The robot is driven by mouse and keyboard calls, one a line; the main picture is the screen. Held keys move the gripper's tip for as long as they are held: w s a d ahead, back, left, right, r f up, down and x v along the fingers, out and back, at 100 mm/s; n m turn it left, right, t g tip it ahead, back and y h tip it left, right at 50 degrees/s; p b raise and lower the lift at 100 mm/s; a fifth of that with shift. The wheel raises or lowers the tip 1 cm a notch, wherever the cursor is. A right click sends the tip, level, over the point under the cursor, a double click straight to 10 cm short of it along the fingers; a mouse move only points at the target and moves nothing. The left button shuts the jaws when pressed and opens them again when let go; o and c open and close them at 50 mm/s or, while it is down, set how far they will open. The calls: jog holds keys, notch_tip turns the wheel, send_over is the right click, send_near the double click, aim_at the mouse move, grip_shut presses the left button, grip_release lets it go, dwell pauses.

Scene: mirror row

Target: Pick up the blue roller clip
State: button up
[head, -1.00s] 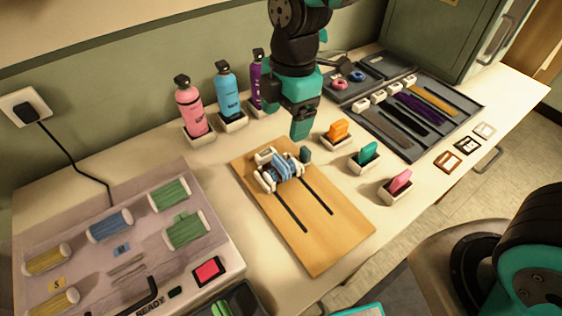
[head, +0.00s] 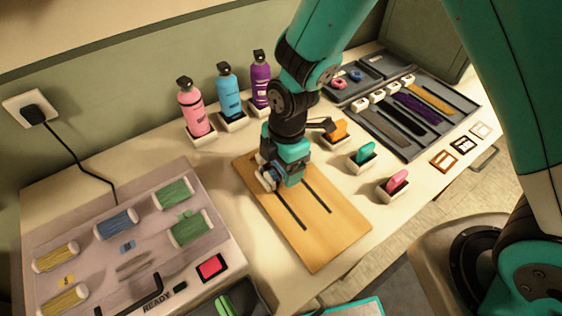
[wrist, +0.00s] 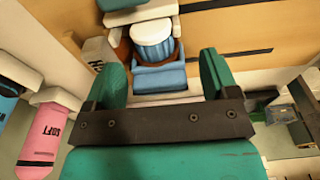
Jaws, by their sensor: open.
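The blue roller clip sits on the wooden board, mostly hidden behind my gripper in the head view, where a bit of blue (head: 277,173) shows. In the wrist view the clip (wrist: 160,79) has a blue body around a ribbed white-and-blue roller, with white parts beside it. My gripper (head: 284,181) is low over the board at the clip. In the wrist view its two green fingers (wrist: 163,78) are apart, one on each side of the clip, with nothing gripped. I cannot tell whether a finger touches it.
The wooden board (head: 320,235) has two dark slots. Pink (head: 192,110), blue (head: 228,92) and purple (head: 261,80) bottles stand behind. Orange, teal and pink pieces stand in holders at right. A panel (head: 215,240) with several coloured rollers lies at left.

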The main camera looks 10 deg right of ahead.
jog(key=c, duration=1)
jog(key=shift+r, duration=0.1)
